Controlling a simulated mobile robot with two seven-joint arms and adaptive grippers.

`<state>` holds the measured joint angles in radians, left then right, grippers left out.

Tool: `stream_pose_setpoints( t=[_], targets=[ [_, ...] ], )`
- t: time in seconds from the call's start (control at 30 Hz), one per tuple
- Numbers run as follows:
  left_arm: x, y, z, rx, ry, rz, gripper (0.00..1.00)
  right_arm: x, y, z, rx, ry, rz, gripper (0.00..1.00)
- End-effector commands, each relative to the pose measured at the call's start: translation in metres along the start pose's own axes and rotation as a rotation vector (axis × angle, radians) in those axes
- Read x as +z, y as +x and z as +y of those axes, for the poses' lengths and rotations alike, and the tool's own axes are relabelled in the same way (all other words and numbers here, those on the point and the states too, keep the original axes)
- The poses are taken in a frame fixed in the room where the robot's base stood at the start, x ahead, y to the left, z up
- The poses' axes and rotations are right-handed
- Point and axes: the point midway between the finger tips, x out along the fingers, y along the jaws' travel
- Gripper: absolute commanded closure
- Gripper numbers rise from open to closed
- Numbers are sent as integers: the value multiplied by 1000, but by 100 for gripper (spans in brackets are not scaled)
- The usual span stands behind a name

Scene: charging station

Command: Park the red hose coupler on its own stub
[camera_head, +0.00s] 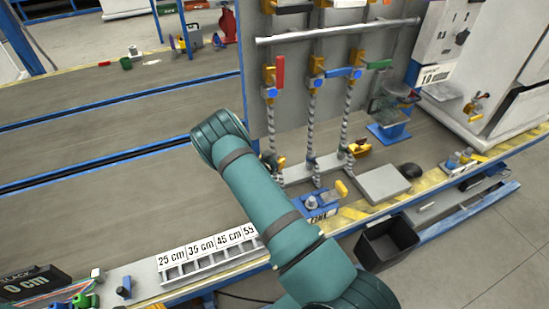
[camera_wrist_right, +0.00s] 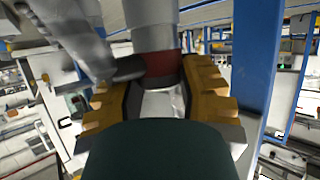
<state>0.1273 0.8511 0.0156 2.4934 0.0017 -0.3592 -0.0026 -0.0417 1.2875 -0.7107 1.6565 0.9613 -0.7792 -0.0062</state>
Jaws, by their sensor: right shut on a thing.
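My right gripper (camera_wrist_right: 160,95) has yellow ridged fingers. In the right wrist view they are closed around a coupler with a dark red band (camera_wrist_right: 165,68) and a grey cylindrical body above it. In the head view, my teal arm rises from the bottom edge and hides most of this gripper; yellow parts (camera_head: 280,162) show at the lower end of the left hose (camera_head: 272,125). That hose hangs below a valve with a red handle (camera_head: 280,72). I cannot tell which stub is the red one, or whether the coupler touches it. My left gripper is not in view.
Two more braided hoses hang beside the left one, below valves with blue (camera_head: 343,72) and green (camera_head: 379,64) handles. A blue fixture (camera_head: 320,203) stands on the ledge near a grey plate (camera_head: 382,183). A black bin (camera_head: 386,242) and a length-marked rack (camera_head: 205,262) lie nearer.

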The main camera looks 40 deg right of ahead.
Motion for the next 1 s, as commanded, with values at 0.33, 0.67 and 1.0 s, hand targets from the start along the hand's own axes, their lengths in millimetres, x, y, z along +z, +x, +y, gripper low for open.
stream_pose_setpoints(
  t=[0.33, 0.67, 1.0],
  targets=[
    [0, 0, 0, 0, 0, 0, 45, 7, 4, 0, 0, 2, 2, 100],
    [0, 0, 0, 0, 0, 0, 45, 14, 6, 0, 0, 1, 1, 100],
    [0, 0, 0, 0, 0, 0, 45, 20, 9, -1, 0, 1, 1, 100]
  ],
)
